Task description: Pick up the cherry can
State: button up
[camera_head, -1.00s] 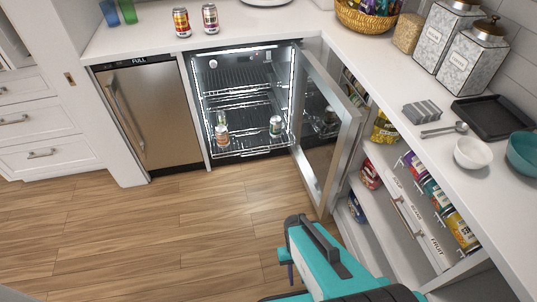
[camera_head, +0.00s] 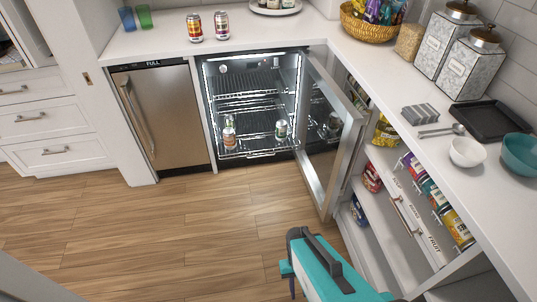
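Two cans stand on the counter at the top of the head view: a red and yellow can (camera_head: 194,27) and a pink and silver can (camera_head: 221,25). In the open fridge (camera_head: 252,80), one can (camera_head: 229,138) with an orange-brown lower part stands on the lower rack at the left. A greenish can (camera_head: 281,130) stands there at the right. The labels are too small to tell which is cherry. My teal arm shows at the bottom edge, well apart from all the cans. My gripper is not visible.
The glass fridge door (camera_head: 325,140) stands open toward the right-hand cabinets. A closed steel appliance (camera_head: 160,110) is left of the fridge. A blue cup and a green cup (camera_head: 145,17) stand on the counter at left. The wooden floor (camera_head: 190,230) before the fridge is clear.

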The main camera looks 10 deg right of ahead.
aim_at(196, 35)
jog(key=u, duration=0.1)
jog(key=i, duration=0.95)
jog(key=z, duration=0.05)
